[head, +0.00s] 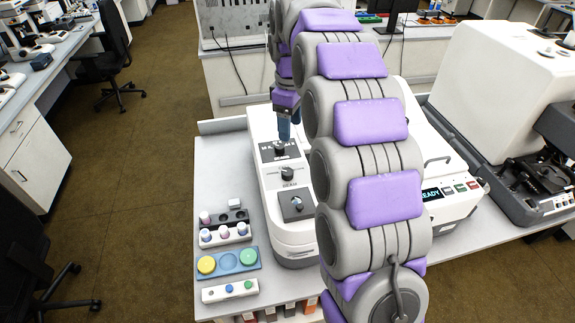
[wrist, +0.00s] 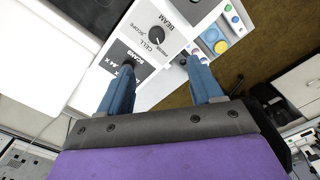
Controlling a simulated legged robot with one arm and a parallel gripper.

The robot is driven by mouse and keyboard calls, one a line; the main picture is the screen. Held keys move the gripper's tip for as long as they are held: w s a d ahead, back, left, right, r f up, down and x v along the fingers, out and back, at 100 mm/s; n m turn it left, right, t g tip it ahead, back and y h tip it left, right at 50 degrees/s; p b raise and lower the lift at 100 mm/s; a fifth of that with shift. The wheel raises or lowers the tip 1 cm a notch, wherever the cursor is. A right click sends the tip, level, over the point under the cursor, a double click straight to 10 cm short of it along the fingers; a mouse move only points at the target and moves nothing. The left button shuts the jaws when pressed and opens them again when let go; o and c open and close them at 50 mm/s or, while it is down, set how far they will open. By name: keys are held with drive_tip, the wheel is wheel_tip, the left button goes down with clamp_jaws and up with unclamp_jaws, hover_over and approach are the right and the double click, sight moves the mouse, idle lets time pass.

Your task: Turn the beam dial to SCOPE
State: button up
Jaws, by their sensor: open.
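The instrument's sloped white control panel (head: 266,190) carries three dark dials in a row. The front dial (head: 297,203) sits on a dark plate. The BEAM label (wrist: 174,14) lies beside that plate in the wrist view, where the front dial is cut off at the top edge. My gripper (head: 284,138) points down at the far dial. In the wrist view my gripper (wrist: 160,72) is open and empty, fingers wide apart. The beam dial's setting is too small to read.
Left of the panel are trays of colored caps (head: 226,234), a blue tray with yellow and green discs (head: 229,262) and a white button strip (head: 230,290). A READY display (head: 431,194) is at right. My arm hides part of the instrument.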

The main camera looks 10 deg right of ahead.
drive_tip(key=w, duration=0.2)
drive_tip(key=b, duration=0.1)
approach(287, 171)
drive_tip(key=shift+n, duration=0.3)
drive_tip(key=f, duration=0.2)
drive_tip(key=f+b, duration=0.1)
drive_tip(key=f, duration=0.1)
drive_tip(key=shift+s+d+b, duration=0.2)
drive_tip(key=shift+d+b, duration=0.1)
drive_tip(key=shift+d, duration=0.1)
drive_tip(key=f, duration=0.3)
drive_tip(key=shift+a+f+b, duration=0.3)
drive_tip(key=shift+a+b, duration=0.05)
drive_tip(key=shift+a, duration=0.05)
drive_tip(key=shift+a+f, duration=0.3)
drive_tip(key=shift+f, duration=0.25)
drive_tip(key=shift+d, duration=0.5)
drive_tip(key=shift+c, duration=0.3)
drive_tip(key=shift+a+r, duration=0.1)
drive_tip(key=shift+a, duration=0.15)
drive_tip(key=c, duration=1)
